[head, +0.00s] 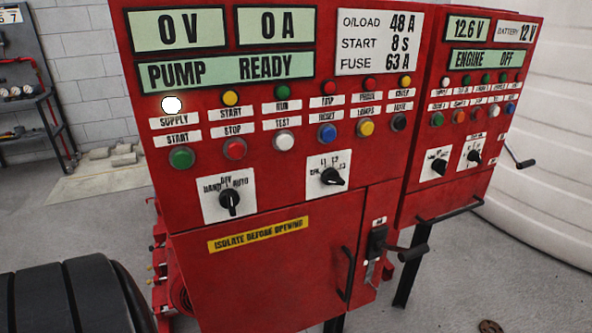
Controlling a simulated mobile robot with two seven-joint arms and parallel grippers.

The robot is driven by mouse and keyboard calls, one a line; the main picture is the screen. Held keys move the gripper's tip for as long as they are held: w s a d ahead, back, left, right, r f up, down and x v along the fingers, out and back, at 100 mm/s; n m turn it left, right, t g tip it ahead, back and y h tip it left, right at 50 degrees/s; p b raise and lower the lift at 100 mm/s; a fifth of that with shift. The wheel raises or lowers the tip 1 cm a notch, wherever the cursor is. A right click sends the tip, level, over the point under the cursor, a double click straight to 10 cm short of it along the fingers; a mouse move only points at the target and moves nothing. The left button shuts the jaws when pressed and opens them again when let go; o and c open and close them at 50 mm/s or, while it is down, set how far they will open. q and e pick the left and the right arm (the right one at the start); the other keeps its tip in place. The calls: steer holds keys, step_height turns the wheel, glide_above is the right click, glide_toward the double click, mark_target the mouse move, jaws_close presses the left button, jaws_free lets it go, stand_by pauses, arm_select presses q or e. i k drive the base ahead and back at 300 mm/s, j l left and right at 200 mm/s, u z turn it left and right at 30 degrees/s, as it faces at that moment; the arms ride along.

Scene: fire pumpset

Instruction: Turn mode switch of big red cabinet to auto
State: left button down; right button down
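The big red cabinet (290,265) fills the middle of the head view. Its mode switch (229,200) is a black rotary knob on a white plate, low on the left of the panel. The plate reads HAND on the left, OFF at the top and AUTO on the right. The knob stands about upright, seemingly at OFF. The display (221,71) reads PUMP READY, and the white supply lamp (172,105) is lit. Neither of my grippers shows in this view.
A second black selector (331,177) sits right of the mode switch. A black lever handle (408,251) sticks out at the cabinet's lower right. A smaller red cabinet (470,110) adjoins on the right. A black ribbed shape (75,298) fills the lower left corner.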

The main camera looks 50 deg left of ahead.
mark_target(228, 199)
steer(key=u, duration=1.65)
